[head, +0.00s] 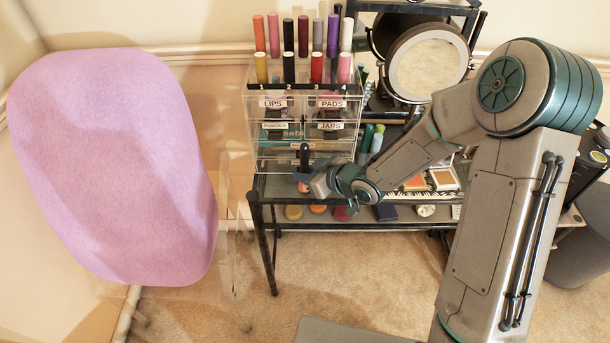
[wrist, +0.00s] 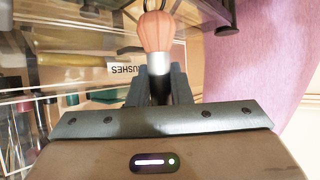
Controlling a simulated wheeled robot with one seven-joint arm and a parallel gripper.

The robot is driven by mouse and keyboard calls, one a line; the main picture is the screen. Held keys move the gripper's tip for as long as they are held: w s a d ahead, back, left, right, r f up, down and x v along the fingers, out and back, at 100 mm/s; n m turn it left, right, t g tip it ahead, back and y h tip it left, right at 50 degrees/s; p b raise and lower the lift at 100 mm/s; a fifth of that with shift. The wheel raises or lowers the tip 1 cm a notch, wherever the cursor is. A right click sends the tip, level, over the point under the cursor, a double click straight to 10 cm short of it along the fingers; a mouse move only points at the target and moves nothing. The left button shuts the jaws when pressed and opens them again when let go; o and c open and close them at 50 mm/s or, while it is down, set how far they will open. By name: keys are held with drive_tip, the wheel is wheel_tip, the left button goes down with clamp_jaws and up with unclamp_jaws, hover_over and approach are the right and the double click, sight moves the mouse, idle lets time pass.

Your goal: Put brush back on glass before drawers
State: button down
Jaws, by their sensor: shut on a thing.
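The brush (wrist: 158,42) has pink bristles, a silver collar and a black handle. My gripper (wrist: 160,85) is shut on its handle in the wrist view, bristles pointing away from the gripper. In the head view my gripper (head: 318,186) is low in front of the clear drawers (head: 270,147); a dark upright piece just above it looks like the brush handle. The glass (head: 276,188) tabletop lies before the drawers, under and beside the gripper. Whether the bristles touch the glass is hard to tell.
Several lipstick-like tubes (head: 303,37) stand on the drawers. A round mirror (head: 428,65) stands right of them. Palettes (head: 444,178) lie right of the gripper, partly behind my arm. A pink chair (head: 115,165) stands left. The glass's left front corner looks bare.

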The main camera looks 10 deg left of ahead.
drive_tip(key=shift+d+r, duration=0.1)
drive_tip(key=shift+s, duration=0.1)
drive_tip(key=c, duration=1.3)
unclamp_jaws()
